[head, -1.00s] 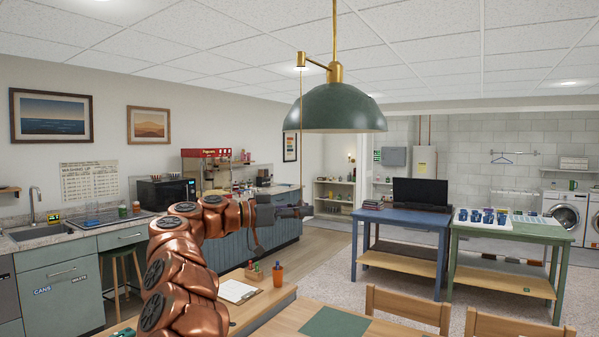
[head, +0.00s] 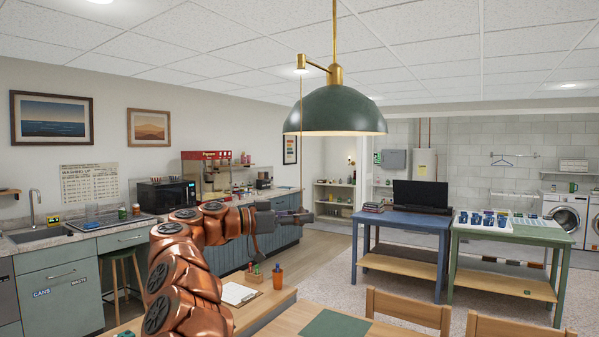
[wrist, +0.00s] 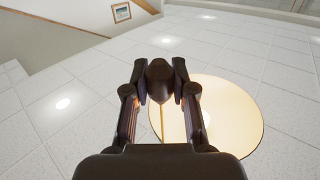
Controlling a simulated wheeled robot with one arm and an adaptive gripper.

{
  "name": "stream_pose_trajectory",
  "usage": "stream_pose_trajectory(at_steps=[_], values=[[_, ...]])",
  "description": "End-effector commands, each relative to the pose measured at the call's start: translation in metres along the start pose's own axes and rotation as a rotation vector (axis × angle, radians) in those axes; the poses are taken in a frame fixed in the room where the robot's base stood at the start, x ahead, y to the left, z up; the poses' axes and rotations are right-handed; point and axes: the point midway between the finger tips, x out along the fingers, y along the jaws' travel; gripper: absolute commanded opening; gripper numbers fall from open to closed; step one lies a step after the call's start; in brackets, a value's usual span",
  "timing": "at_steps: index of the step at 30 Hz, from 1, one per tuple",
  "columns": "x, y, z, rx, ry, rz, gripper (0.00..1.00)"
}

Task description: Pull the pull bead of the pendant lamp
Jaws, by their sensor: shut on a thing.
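The pendant lamp (head: 335,110) has a dark green dome shade and hangs from the ceiling on a brass rod. A short brass arm (head: 312,64) sticks out left above the shade, and a thin cord (head: 301,165) drops from its end to my gripper (head: 304,216). In the wrist view, my gripper (wrist: 160,80) is shut on the dark pull bead (wrist: 159,85), which sits between the two fingertips. The cord runs from the bead past the pale round underside of the lamp (wrist: 225,115). The bead is hard to make out in the head view.
A wooden table (head: 345,318) with a green mat, clipboard and orange cup lies below. Chairs (head: 408,307) stand at its far side. A blue table (head: 400,222) and a green table (head: 520,235) stand further back. The air around my gripper looks clear.

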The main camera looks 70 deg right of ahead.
Motion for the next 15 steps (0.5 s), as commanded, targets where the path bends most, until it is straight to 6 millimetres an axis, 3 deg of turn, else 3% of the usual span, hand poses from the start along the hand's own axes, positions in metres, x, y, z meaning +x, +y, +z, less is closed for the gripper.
stream_pose_trajectory(at_steps=[15], values=[[0.000,0.000,-0.013,-0.002,-0.001,0.000,0.09]])
